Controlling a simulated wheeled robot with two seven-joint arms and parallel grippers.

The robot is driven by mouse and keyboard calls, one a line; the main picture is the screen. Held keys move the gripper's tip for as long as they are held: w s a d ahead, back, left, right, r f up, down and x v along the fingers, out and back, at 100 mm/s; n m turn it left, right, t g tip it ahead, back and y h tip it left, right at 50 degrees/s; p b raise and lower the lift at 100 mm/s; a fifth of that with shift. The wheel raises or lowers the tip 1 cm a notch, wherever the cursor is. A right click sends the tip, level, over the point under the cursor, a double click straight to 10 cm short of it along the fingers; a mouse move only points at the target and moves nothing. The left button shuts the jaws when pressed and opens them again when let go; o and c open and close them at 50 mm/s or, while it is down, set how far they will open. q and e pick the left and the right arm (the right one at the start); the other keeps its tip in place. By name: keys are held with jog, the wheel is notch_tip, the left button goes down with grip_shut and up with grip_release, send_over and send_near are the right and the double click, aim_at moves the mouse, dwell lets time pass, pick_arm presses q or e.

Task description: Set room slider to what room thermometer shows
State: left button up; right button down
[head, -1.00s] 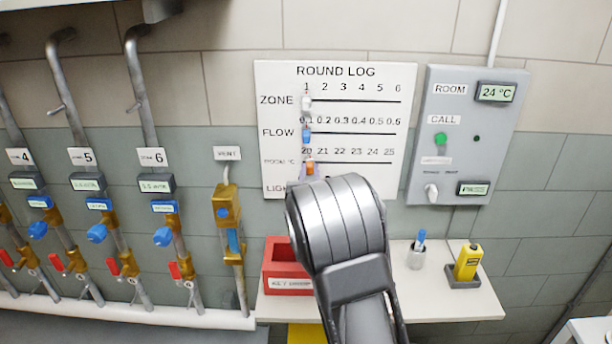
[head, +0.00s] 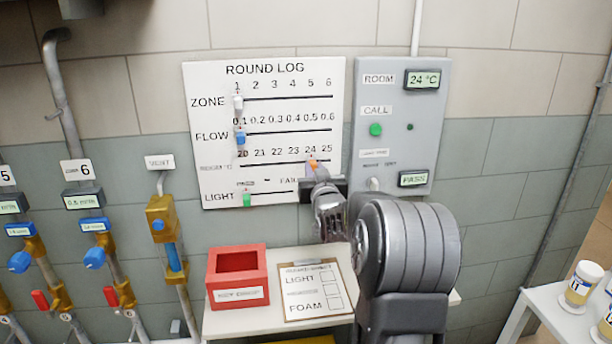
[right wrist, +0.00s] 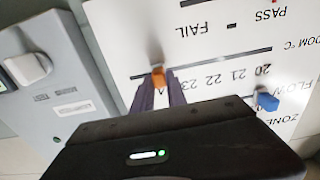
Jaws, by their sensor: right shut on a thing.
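The white ROUND LOG board (head: 214,178) hangs on the wall in the head view. Its orange room slider (head: 312,163) stands under the 24 mark of the room °C row. The room thermometer (head: 422,79), on the grey panel to the right, reads 24 °C. My right gripper (head: 315,174) is at the orange slider, its fingers shut on it from below. In the right wrist view, the slider (right wrist: 158,77) shows between the fingertips of my gripper (right wrist: 160,92). My left gripper is not in view.
The blue flow slider (head: 240,138), white zone slider (head: 238,102) and green light slider (head: 246,200) sit at the board's left. A shelf (head: 222,324) below holds a red box (head: 237,290) and a clipboard (head: 312,299). Valves line the left wall.

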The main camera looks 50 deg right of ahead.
jog(key=c, duration=1.3)
grip_release()
jog(key=v, duration=0.7)
jog(key=shift+s+a, duration=0.3)
